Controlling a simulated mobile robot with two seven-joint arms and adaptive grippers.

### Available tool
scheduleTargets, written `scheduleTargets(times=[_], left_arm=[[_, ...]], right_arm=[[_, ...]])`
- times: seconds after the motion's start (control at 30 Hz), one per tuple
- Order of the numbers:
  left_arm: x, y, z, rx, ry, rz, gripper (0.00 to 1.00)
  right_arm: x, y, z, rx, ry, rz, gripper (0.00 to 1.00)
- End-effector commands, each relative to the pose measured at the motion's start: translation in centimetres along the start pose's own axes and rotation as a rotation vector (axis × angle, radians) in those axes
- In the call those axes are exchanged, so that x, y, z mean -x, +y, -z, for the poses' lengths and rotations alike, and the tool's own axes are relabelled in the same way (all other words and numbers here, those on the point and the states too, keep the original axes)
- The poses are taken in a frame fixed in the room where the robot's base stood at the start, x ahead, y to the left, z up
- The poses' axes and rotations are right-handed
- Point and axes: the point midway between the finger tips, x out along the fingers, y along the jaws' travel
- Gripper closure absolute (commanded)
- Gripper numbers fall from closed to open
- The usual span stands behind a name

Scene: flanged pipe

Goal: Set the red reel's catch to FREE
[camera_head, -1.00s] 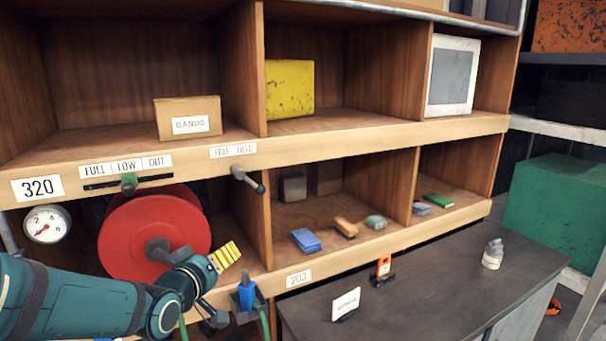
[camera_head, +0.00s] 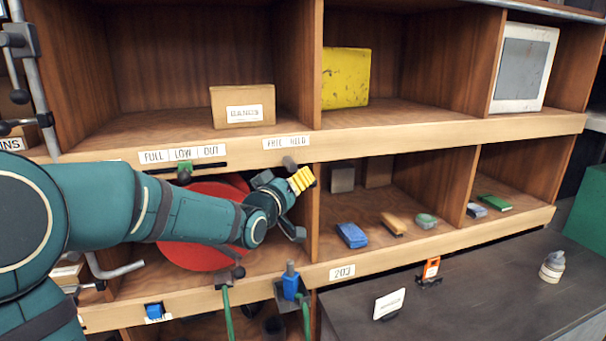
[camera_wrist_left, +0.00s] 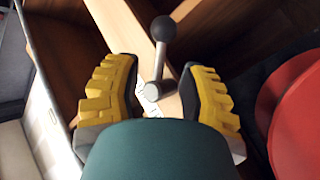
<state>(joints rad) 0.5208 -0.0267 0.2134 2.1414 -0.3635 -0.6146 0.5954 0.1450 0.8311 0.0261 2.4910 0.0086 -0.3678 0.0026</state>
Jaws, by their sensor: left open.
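The red reel (camera_head: 190,246) sits in the lower left shelf bay, partly hidden behind my left arm. Its catch (camera_head: 289,162) is a grey lever on the shelf edge under the FREE/HELD label (camera_head: 286,142). In the head view my gripper hides most of the lever. In the left wrist view the catch (camera_wrist_left: 160,62) shows whole, with a dark ball knob, and the reel (camera_wrist_left: 298,125) is at the right edge. My left gripper (camera_head: 299,200) is open, its yellow-padded fingers on either side of the lever, with gaps visible. My right gripper is out of view.
A FULL/LOW/OUT strip (camera_head: 182,154) with a green slider is left of the catch. A wooden divider stands just right of the gripper. A blue-handled item (camera_head: 290,282) hangs below. The BANDS box (camera_head: 242,106) stands on the shelf above.

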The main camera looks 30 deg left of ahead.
Motion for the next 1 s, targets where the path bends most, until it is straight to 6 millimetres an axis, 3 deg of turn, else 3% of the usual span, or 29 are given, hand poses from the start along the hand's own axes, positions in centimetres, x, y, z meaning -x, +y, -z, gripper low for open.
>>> scheduleTargets(times=[0.1,0.3,0.67,0.7,0.8,1.0], left_arm=[[-1.9,0.0,0.0,0.002,-0.001,0.000,0.59],[-3.7,0.0,0.0,0.001,0.000,0.000,0.59],[-4.1,0.0,0.0,0.000,0.000,0.000,0.59],[-4.1,0.0,0.0,0.000,0.000,0.000,0.63],[-4.1,0.0,0.0,0.000,0.000,0.000,0.98],[-4.1,0.0,0.0,0.000,0.000,0.000,1.00]], right_arm=[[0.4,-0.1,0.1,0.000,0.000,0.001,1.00],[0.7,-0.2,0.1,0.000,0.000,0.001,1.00],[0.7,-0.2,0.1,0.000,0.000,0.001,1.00],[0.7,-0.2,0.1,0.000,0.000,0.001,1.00],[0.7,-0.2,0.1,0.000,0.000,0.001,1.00],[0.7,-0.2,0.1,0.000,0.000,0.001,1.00]])
